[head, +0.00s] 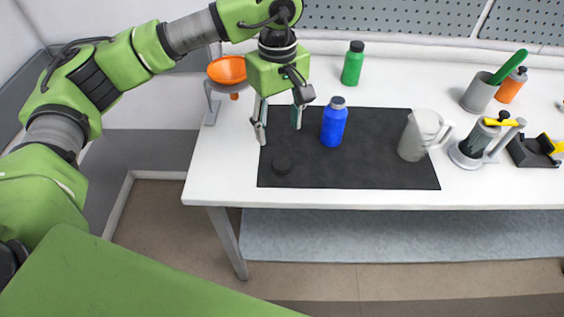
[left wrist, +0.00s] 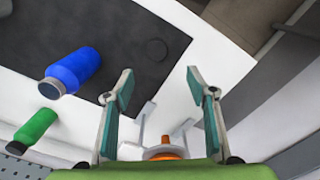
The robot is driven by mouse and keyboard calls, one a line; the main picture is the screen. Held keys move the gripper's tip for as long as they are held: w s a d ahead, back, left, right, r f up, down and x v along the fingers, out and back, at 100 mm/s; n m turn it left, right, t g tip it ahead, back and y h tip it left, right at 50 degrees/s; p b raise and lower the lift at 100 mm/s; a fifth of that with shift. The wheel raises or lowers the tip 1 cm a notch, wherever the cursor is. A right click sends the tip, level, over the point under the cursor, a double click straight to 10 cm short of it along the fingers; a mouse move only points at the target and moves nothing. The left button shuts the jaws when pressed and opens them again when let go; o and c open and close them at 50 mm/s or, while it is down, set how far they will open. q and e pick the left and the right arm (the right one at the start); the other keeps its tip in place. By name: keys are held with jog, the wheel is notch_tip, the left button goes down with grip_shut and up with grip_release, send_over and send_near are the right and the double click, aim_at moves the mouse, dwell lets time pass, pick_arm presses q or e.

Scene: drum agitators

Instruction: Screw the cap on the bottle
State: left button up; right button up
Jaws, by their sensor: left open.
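A blue bottle (head: 334,124) stands upright on the black mat (head: 375,172). Its top looks grey in the head view; the left wrist view also shows the bottle (left wrist: 76,68) with a pale top. A small round black cap (head: 281,165) lies on the mat's front left part, and it also shows in the left wrist view (left wrist: 156,50). My left gripper (head: 279,128) is open and empty above the mat's left edge, behind the cap and left of the bottle. In the left wrist view its two fingers (left wrist: 160,88) are spread wide. My right gripper is not in view.
A clear pitcher (head: 413,138) stands at the mat's right. A green bottle (head: 353,63) stands behind. An orange funnel (head: 227,70) on a stand is behind my gripper. A grey cup (head: 479,93), orange bottle (head: 511,86) and dispenser stand (head: 483,142) are at right.

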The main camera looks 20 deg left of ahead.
pick_arm(q)
jog(key=p, duration=0.2)
send_over(282, 163)
jog(key=f, duration=0.6)
jog(key=shift+s+a+f, duration=0.1)
jog(key=shift+s+a, duration=0.2)
jog(key=shift+f, duration=0.5)
jog(key=shift+f, duration=0.1)
jog(key=f, duration=0.1)
jog(key=f+p, duration=0.1)
jog(key=f, duration=0.1)
jog(key=f+p, duration=0.1)
jog(key=shift+w+d+f, duration=0.15)
jog(key=shift+w+d, duration=0.1)
jog(key=shift+d, duration=0.05)
jog(key=shift+f, duration=0.35)
jog(key=c, duration=0.8)
